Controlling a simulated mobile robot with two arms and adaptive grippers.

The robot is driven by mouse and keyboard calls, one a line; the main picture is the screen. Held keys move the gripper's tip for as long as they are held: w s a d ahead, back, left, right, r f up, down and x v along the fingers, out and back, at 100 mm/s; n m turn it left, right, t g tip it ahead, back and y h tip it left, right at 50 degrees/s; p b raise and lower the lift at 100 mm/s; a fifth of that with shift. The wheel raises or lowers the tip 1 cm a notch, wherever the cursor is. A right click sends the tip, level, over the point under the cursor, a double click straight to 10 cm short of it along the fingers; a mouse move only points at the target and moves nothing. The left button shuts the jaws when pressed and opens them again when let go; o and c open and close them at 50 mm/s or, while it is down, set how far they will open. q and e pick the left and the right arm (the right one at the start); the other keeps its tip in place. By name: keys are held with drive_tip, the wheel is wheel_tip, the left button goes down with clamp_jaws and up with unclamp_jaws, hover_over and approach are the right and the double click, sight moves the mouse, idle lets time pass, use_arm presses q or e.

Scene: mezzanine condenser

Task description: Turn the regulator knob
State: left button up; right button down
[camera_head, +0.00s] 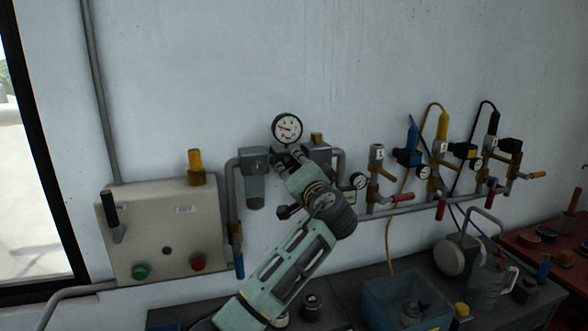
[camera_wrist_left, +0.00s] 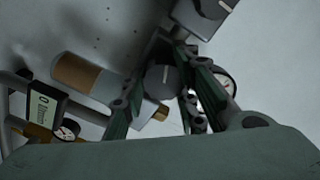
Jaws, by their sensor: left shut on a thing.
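My left gripper (camera_head: 292,160) reaches up to the wall pipework just below a round white-faced gauge (camera_head: 287,127). In the left wrist view its two green-edged fingers (camera_wrist_left: 160,95) stand on either side of a dark grey round regulator knob (camera_wrist_left: 163,78) with a pale mark line. The gripper is shut on this knob. In the head view the gripper and wrist hide the knob. The gauge shows partly behind the right finger in the wrist view (camera_wrist_left: 227,84). My right gripper is in neither view.
A beige control box (camera_head: 155,235) with a lever and green and red buttons is on the wall at left. Several valves with gauges and coloured hoses line the wall at right. A blue crate (camera_head: 372,300) and a jug (camera_head: 487,287) stand on the dark bench below.

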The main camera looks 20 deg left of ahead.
use_arm(q)
drive_tip(key=m+p, duration=0.1)
drive_tip(key=m, duration=0.1)
drive_tip(key=m+p, duration=0.1)
drive_tip(key=m, duration=0.2)
drive_tip(key=f+m+p, duration=0.1)
drive_tip(key=m, duration=0.2)
drive_tip(key=shift+s+p, duration=0.1)
drive_tip(key=shift+p, duration=0.25)
drive_tip(key=m+p, duration=0.1)
drive_tip(key=m, duration=0.2)
drive_tip(key=shift+a+f, duration=0.1)
drive_tip(key=shift+c, duration=0.2)
drive_tip(key=m, duration=0.5)
drive_tip(key=shift+s+a+m, duration=0.1)
drive_tip(key=shift+a+m, duration=0.05)
drive_tip(key=shift+m, duration=0.15)
drive_tip(key=m, duration=0.6)
drive_tip(key=shift+a+r, duration=0.1)
drive_tip(key=shift+r, duration=0.1)
drive_tip(key=shift+m, duration=0.4)
drive_tip(key=o, duration=0.9)
drive_tip(key=shift+c, duration=0.2)
drive_tip(key=shift+o, duration=0.8)
drive_tip(key=shift+s+a+r, duration=0.1)
drive_tip(key=shift+s+a, duration=0.1)
drive_tip(key=shift+a, duration=0.05)
